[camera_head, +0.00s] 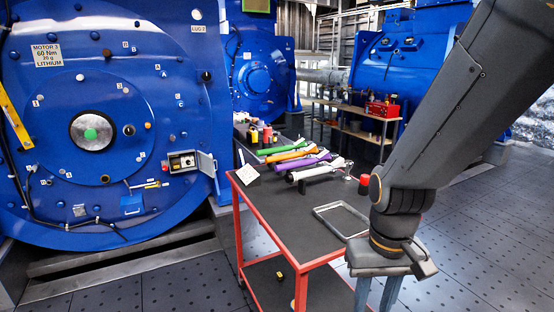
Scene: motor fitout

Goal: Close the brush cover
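The large blue motor (60,200) labelled MOTOR 3 fills the left side. A small grey box (182,161) is set on the right part of its face, with dark and small coloured parts inside. A grey flap (206,165) stands swung out at the box's right edge, leaving the box open; it looks like the brush cover. My gripper (377,297) points down at the bottom right, far from the flap. Its two blue-grey fingers are apart, with nothing seen between them; their tips are cut off by the frame's edge.
A red-framed cart (270,209) stands between the motor and my arm, holding green, orange, purple and white tools (302,157) and an empty metal frame (342,221). A blue pocket (131,204) sits below the box. The floor (465,225) at right is clear.

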